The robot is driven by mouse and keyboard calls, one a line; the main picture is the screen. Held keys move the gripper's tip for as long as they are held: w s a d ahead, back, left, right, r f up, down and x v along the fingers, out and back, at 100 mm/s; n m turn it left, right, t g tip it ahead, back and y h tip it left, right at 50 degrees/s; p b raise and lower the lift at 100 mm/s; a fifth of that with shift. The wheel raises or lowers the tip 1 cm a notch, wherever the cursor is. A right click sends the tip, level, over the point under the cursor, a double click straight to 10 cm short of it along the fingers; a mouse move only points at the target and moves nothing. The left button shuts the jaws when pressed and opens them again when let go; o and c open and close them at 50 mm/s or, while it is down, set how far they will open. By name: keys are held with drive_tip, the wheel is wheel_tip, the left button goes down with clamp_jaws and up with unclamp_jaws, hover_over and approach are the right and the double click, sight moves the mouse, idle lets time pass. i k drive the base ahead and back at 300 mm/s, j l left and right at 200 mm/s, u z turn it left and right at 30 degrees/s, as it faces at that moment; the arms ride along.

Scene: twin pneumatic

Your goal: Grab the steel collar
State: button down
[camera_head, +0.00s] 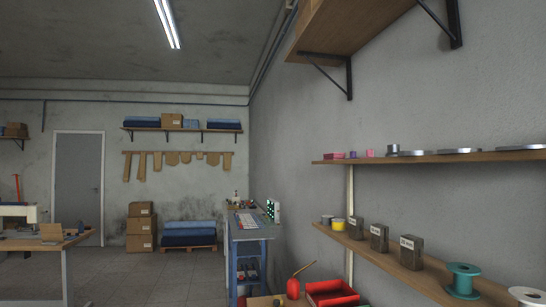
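I cannot pick out the steel collar for certain. A small grey metallic cylinder (394,149) stands on the upper wooden shelf (440,158) on the right wall and could be a collar. Flat grey metallic discs lie to its right on the same shelf: one near it (413,153), one in the middle (460,150) and one at the right edge (524,147). At this size I cannot see whether any has a bore. My gripper is not in view.
A lower shelf (385,250) holds labelled dark blocks (379,238), a yellow spool (338,225) and a teal spool (463,280). Below are a red bin (331,293) and a red oil can (293,287). A blue workbench (249,233) stands behind. Open floor (150,275) lies left.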

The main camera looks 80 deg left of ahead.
sight(392, 150)
drive_tip(key=u, duration=1.55)
drive_tip(key=i+j, duration=0.25)
drive_tip(key=j, duration=0.2)
drive_tip(key=i+j, duration=0.3)
drive_tip(key=j, duration=0.2)
drive_tip(key=i+j, duration=0.25)
drive_tip(key=j, duration=0.2)
drive_tip(key=i+j, duration=0.3)
drive_tip(key=j, duration=0.15)
drive_tip(key=i+j, duration=0.25)
drive_tip(key=j, duration=0.25)
drive_tip(key=i+j, duration=0.3)
drive_tip(key=j, duration=0.15)
drive_tip(key=i+j+z, duration=0.1)
drive_tip(key=i+j, duration=0.15)
drive_tip(key=j, duration=0.2)
drive_tip(key=i+j, duration=0.3)
drive_tip(key=j, duration=0.2)
